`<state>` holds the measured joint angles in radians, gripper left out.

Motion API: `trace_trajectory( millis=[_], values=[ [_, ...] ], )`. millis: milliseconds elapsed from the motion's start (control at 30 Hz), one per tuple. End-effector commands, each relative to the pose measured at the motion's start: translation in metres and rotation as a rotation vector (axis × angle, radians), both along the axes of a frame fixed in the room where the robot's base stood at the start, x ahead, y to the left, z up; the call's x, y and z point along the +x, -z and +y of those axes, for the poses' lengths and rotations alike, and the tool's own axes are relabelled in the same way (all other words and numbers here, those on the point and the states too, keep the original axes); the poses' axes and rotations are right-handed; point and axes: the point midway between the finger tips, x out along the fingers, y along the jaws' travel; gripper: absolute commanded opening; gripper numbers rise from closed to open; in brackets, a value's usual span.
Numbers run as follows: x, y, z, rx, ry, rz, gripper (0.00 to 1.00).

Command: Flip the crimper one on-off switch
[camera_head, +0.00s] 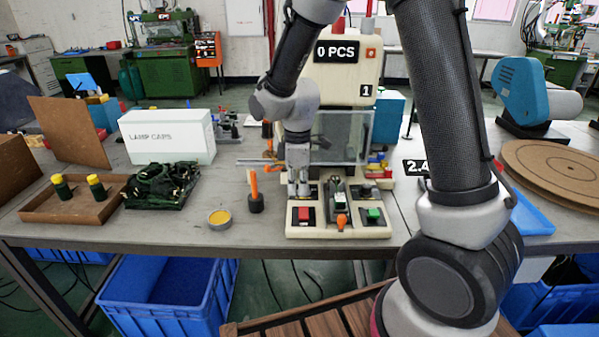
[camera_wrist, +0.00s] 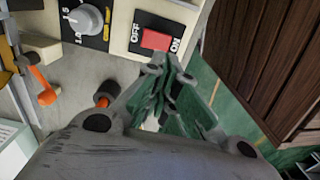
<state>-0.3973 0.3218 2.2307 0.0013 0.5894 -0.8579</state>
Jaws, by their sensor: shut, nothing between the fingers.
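The crimper (camera_head: 349,75) is a cream machine on the bench with "0 PCS" and "1" labels. Its on-off switch is a red rocker (camera_head: 304,214) on a black plate at the left of the front panel. In the wrist view the red rocker (camera_wrist: 156,40) lies between the words OFF and ON. My gripper (camera_head: 298,192) is shut and empty, pointing down just above and behind the red rocker. In the wrist view the gripper tips (camera_wrist: 166,72) are close below the rocker; I cannot tell whether they touch it.
A green button (camera_head: 374,214) and an orange-tipped lever (camera_head: 341,221) are on the same panel. A dial (camera_wrist: 86,20) is beside the switch. An orange-handled tool (camera_head: 255,190), yellow tin (camera_head: 219,218) and lamp caps box (camera_head: 168,137) stand to the left.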

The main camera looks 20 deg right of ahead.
Motion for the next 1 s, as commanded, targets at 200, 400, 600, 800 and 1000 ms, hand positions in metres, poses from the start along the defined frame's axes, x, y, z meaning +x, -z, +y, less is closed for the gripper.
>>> trace_trajectory(
  millis=[200, 400, 600, 800, 1000],
  values=[
    [-0.008, -0.044, 0.003, 0.001, 0.000, -0.003, 0.00],
    [-0.012, -0.063, 0.004, 0.001, 0.000, -0.001, 0.00],
    [-0.013, -0.067, 0.004, -0.001, 0.000, 0.001, 0.00],
    [-0.013, -0.066, 0.004, 0.000, 0.004, 0.001, 0.00],
    [-0.022, -0.064, 0.000, -0.017, 0.169, 0.031, 0.00]
  ],
)
